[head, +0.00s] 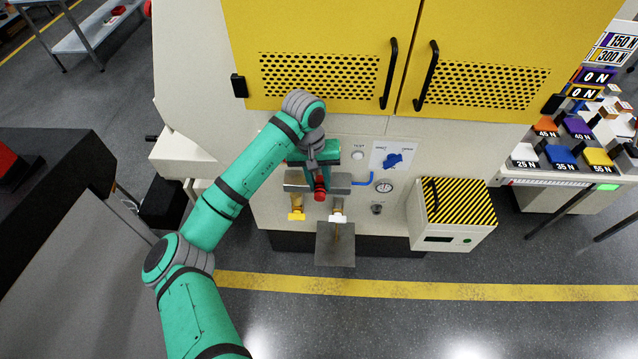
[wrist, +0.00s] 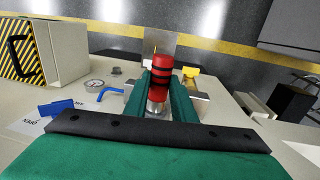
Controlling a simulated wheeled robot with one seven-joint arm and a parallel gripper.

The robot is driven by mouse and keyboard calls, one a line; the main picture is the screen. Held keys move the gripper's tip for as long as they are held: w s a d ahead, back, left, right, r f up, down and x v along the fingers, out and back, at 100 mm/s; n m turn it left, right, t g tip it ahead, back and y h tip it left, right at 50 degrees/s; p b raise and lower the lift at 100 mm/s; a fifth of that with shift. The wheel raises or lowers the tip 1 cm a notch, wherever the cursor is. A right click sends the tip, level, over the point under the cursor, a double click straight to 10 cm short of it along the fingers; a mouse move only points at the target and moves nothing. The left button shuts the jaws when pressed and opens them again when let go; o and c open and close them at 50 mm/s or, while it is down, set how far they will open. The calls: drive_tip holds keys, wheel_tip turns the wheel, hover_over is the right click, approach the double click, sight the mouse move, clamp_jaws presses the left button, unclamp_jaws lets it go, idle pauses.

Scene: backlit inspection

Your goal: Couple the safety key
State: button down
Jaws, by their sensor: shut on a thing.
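My gripper (head: 319,172) is in front of the cream machine's control panel. In the wrist view its two green fingers (wrist: 160,100) are closed on either side of a red cylindrical piece with black bands, which I take to be the safety key (wrist: 162,72). A silvery metal part shows below the red body between the fingers. In the head view the red end of the key (head: 320,187) shows below my gripper, in front of a grey metal block (head: 340,181). The fingers hide part of the key, and I cannot tell whether it touches the block or any socket.
To the right are a blue bent lever (head: 363,182), a gauge (head: 384,187), a blue selector (head: 393,160) and a striped box (head: 457,202).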

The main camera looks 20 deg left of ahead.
idle(0.3)
drive_tip(key=c, duration=1.4)
unclamp_jaws()
drive_tip(key=shift+r, duration=0.1)
wheel_tip(320, 180, up, 11)
drive_tip(key=a, duration=0.1)
drive_tip(key=shift+a+f, duration=0.2)
drive_tip(key=shift+s, duration=0.1)
